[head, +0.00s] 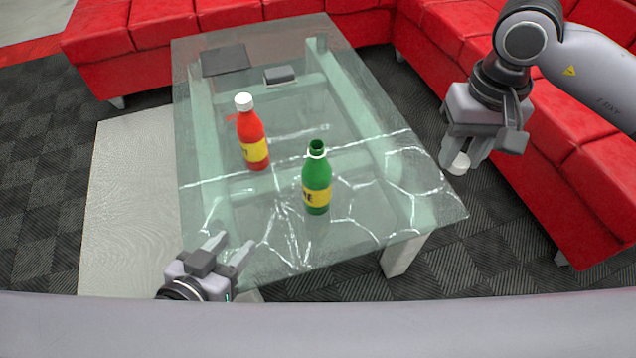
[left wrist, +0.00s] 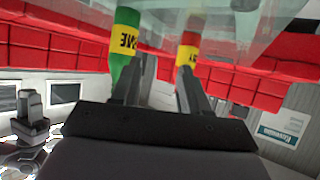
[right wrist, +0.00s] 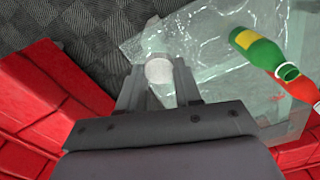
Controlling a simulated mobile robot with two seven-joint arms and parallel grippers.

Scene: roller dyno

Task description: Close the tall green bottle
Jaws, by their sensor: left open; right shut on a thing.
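The tall green bottle (head: 317,186) stands upright and uncapped on the glass table, with a yellow label and a white ring at its neck. It also shows in the left wrist view (left wrist: 124,45) and the right wrist view (right wrist: 258,48). My right gripper (head: 465,158) is shut on a white cap (head: 459,164), held right of the bottle near the table's right edge; the cap also shows between its fingers in the right wrist view (right wrist: 159,71). My left gripper (head: 228,247) is open and empty at the table's front left, left of and nearer than the bottle.
A red bottle (head: 252,140) with a white cap stands behind and left of the green one. A dark flat item (head: 225,60) and a small grey box (head: 279,75) lie at the back of the glass table (head: 340,240). Red sofas (head: 590,190) line the back and right.

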